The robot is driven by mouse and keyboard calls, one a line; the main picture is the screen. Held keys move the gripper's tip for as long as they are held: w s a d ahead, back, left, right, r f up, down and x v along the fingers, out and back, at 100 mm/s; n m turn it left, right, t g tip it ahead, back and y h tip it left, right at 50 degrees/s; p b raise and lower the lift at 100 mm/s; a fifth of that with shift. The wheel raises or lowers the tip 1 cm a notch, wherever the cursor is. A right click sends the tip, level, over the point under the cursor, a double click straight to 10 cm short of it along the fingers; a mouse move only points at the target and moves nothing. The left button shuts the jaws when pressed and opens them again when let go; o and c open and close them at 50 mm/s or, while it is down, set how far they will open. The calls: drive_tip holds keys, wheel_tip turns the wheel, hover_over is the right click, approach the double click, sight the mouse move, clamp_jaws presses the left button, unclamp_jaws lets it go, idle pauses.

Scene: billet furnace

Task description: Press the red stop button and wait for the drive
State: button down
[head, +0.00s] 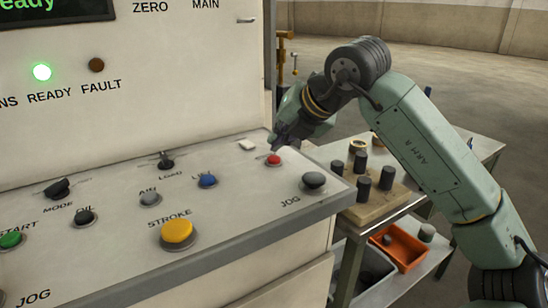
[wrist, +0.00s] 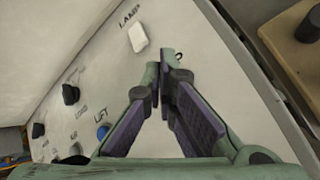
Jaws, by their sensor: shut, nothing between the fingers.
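The red button (head: 273,160) is a small round cap on the sloping control panel (head: 120,250), near its far right corner. My gripper (head: 276,146) is shut and empty. In the head view its fingertips are just behind and above the red button; I cannot tell whether they touch it. In the wrist view my gripper (wrist: 164,60) has its fingertips together over the pale panel, and the red button does not show there. The green READY lamp (head: 41,72) is lit, and the FAULT lamp (head: 96,65) is dark.
Nearby on the panel are a white LAMP switch (wrist: 138,37), a blue LIFT button (head: 207,181), a grey JOG knob (head: 314,181) and a yellow STROKE button (head: 177,232). To the right, a bench holds a wooden board (head: 372,212) with dark cylinders; an orange bin (head: 402,247) sits below.

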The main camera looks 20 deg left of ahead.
sight(278, 157)
drive_tip(key=shift+f, duration=0.15)
idle(0.7)
drive_tip(key=shift+f+b, duration=0.25)
drive_tip(key=shift+b, duration=0.25)
drive_tip(key=shift+f+b, duration=0.45)
drive_tip(key=shift+f, duration=0.05)
idle(0.3)
drive_tip(key=shift+r, duration=0.15)
drive_tip(key=shift+r+p, duration=0.55)
drive_tip(key=shift+r, duration=0.2)
drive_tip(key=shift+r+p, duration=1.65)
drive_tip(key=shift+r, duration=0.95)
drive_tip(key=shift+f, duration=0.1)
